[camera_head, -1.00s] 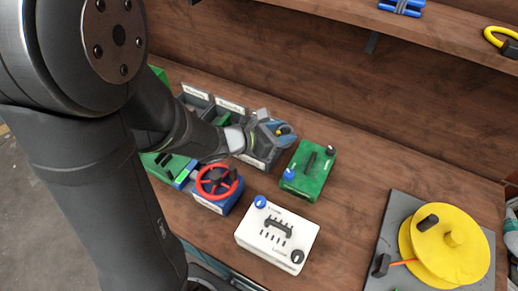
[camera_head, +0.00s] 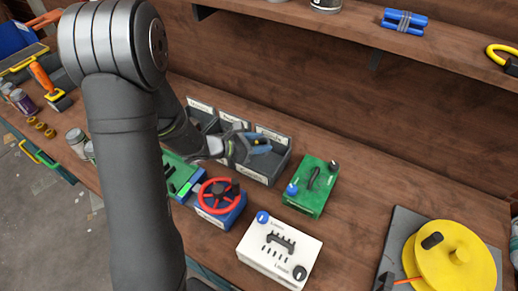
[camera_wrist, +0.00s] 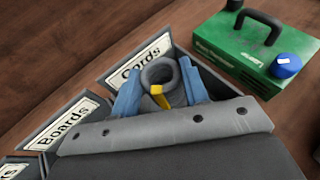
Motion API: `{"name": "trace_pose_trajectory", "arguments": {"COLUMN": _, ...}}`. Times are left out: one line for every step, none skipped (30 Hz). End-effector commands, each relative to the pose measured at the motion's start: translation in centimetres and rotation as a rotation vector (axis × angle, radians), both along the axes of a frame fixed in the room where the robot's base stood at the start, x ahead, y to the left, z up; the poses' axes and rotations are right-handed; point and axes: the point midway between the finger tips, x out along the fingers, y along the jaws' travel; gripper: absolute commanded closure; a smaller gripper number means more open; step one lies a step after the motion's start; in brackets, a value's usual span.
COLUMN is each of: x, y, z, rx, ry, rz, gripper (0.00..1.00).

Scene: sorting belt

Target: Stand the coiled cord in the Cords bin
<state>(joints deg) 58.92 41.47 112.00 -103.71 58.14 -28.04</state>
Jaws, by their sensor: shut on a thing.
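My gripper (camera_wrist: 160,82) has two blue fingers, shut on the coiled cord (camera_wrist: 146,80), a dark grey coil with a yellow tie. In the wrist view the coil stands between the fingers, in front of the Cords label. In the head view my gripper (camera_head: 258,147) is at the Cords bin (camera_head: 254,173), the rightmost of three grey compartments. The cord cannot be made out there. The Cords label (camera_wrist: 141,62) shows behind the coil. The coil's lower part and the bin floor are hidden, so I cannot tell whether it touches the floor.
The Boards compartment (camera_wrist: 67,123) adjoins on the left. A green box with a black handle (camera_head: 311,188) stands close on the right. A blue box with a red wheel (camera_head: 218,196) and a white box (camera_head: 279,248) stand in front. Bare bench lies right of the green box.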

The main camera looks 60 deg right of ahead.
Motion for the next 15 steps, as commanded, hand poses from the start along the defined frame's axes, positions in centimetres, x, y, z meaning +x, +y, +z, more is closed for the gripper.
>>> {"name": "trace_pose_trajectory", "arguments": {"x": 0.0, "y": 0.0, "z": -0.7, "rx": 0.004, "ry": 0.004, "rz": 0.001, "gripper": 0.82}}
{"name": "trace_pose_trajectory", "arguments": {"x": 0.0, "y": 0.0, "z": -1.2, "rx": 0.004, "ry": 0.003, "rz": 0.001, "gripper": 0.82}}
{"name": "trace_pose_trajectory", "arguments": {"x": -0.1, "y": 0.1, "z": -1.7, "rx": 0.004, "ry": 0.003, "rz": 0.001, "gripper": 0.82}}
{"name": "trace_pose_trajectory", "arguments": {"x": -0.1, "y": 0.0, "z": -2.1, "rx": 0.004, "ry": 0.003, "rz": 0.001, "gripper": 0.82}}
{"name": "trace_pose_trajectory", "arguments": {"x": -0.1, "y": 0.0, "z": -2.4, "rx": 0.005, "ry": 0.002, "rz": 0.001, "gripper": 0.82}}
{"name": "trace_pose_trajectory", "arguments": {"x": -0.1, "y": 0.1, "z": -2.8, "rx": 0.005, "ry": 0.002, "rz": 0.001, "gripper": 0.82}}
{"name": "trace_pose_trajectory", "arguments": {"x": -0.1, "y": 0.0, "z": -3.0, "rx": 0.004, "ry": 0.002, "rz": 0.002, "gripper": 0.82}}
{"name": "trace_pose_trajectory", "arguments": {"x": 0.0, "y": 0.0, "z": -3.1, "rx": 0.003, "ry": 0.001, "rz": 0.001, "gripper": 0.82}}
{"name": "trace_pose_trajectory", "arguments": {"x": -0.1, "y": 0.0, "z": -3.3, "rx": 0.003, "ry": 0.0, "rz": 0.001, "gripper": 0.82}}
{"name": "trace_pose_trajectory", "arguments": {"x": -0.1, "y": 0.0, "z": -3.4, "rx": 0.003, "ry": 0.0, "rz": 0.001, "gripper": 0.82}}
{"name": "trace_pose_trajectory", "arguments": {"x": -0.1, "y": 0.0, "z": -3.4, "rx": 0.002, "ry": 0.0, "rz": 0.0, "gripper": 0.82}}
{"name": "trace_pose_trajectory", "arguments": {"x": -0.1, "y": 0.0, "z": -3.4, "rx": 0.001, "ry": 0.0, "rz": 0.001, "gripper": 0.82}}
{"name": "trace_pose_trajectory", "arguments": {"x": -0.1, "y": 0.0, "z": -3.4, "rx": 0.001, "ry": 0.0, "rz": 0.001, "gripper": 0.82}}
{"name": "trace_pose_trajectory", "arguments": {"x": -0.1, "y": 0.0, "z": -3.4, "rx": 0.001, "ry": 0.0, "rz": 0.001, "gripper": 0.82}}
{"name": "trace_pose_trajectory", "arguments": {"x": -0.1, "y": 0.0, "z": -3.4, "rx": 0.001, "ry": 0.0, "rz": 0.0, "gripper": 0.82}}
